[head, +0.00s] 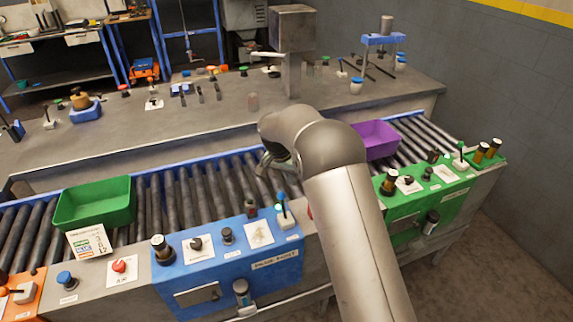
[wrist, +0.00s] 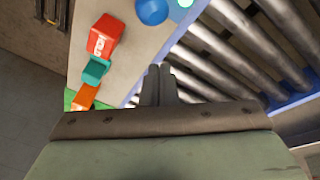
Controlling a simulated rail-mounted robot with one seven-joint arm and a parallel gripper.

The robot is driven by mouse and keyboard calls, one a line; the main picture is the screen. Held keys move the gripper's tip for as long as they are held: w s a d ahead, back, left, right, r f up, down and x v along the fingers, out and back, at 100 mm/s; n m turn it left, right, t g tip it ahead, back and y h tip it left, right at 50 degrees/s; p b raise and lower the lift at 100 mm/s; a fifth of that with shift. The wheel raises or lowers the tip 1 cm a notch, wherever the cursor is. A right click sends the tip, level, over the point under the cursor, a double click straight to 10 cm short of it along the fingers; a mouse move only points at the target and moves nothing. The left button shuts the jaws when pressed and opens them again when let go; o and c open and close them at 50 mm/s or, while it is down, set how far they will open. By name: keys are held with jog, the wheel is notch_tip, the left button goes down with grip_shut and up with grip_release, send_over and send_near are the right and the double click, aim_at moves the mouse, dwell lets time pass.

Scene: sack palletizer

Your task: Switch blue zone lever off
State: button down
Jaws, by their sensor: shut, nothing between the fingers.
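The blue zone panel (head: 235,266) is on the front of the conveyor. At its upper right corner a lever with a blue-teal knob (head: 281,197) stands on a white base (head: 285,218). My gripper (head: 262,168) is over the rollers behind this lever, partly hidden by my arm. In the wrist view my gripper's fingers (wrist: 158,84) are together and empty. A round blue knob (wrist: 151,11) shows at the top edge, apart from the fingertips; I cannot tell for sure that it is the lever's knob.
A green bin (head: 95,204) and a purple bin (head: 376,139) sit on the rollers. A green panel (head: 430,203) with its own lever (head: 460,156) is at right. The wrist view shows a red block (wrist: 103,37), a teal piece (wrist: 95,70) and an orange piece (wrist: 84,97).

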aim_at(283, 205)
jog(key=shift+s+a+f+p, duration=0.1)
jog(key=shift+s+a+p, duration=0.3)
jog(key=shift+s, duration=0.45)
jog(key=shift+s+a+p, duration=0.15)
jog(key=shift+s+a, duration=0.4)
jog(key=shift+s, duration=0.3)
jog(key=shift+f+b, duration=0.1)
jog(key=shift+b, duration=0.35)
